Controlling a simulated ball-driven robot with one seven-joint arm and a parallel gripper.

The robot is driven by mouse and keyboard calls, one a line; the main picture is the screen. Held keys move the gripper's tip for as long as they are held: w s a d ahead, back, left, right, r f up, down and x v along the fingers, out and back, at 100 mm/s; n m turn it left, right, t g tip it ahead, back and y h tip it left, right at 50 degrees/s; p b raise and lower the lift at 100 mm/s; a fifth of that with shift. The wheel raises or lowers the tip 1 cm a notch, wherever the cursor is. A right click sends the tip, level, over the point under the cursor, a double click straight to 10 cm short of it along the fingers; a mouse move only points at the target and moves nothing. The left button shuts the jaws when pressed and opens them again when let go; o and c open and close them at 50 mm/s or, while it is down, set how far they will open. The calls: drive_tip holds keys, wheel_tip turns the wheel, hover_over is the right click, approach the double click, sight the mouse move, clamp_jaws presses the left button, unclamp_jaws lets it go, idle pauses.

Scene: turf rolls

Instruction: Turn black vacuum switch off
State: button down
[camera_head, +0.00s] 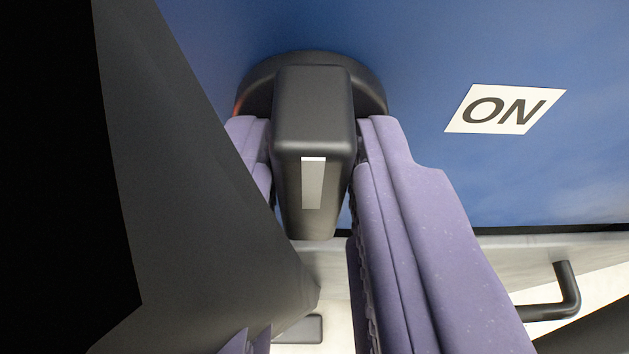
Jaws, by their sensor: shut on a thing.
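The black vacuum switch (312,112) is a knob with a thick rectangular handle on a round black base, mounted on a blue panel. A white mark (312,182) runs along the handle's end and points down in the picture. My gripper (312,150) has purple padded fingers, one on each side of the handle, and is shut on it. A white label reading "ON" (504,109) is on the panel to the right of the switch. The left finger is partly hidden by a large dark shape.
The blue panel (420,60) ends at a lower edge, with a pale grey surface (530,252) beyond. A black bent handle or bar (566,290) shows at the lower right. A dark shape (190,200) fills the left side and blocks the view there.

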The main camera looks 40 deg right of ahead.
drive_tip(key=shift+a, duration=0.1)
drive_tip(key=c, duration=1.1)
unclamp_jaws()
drive_tip(key=p+v, duration=0.3)
drive_tip(key=v, duration=0.4)
drive_tip(key=shift+s+a+r, duration=0.1)
drive_tip(key=shift+s+a, duration=0.15)
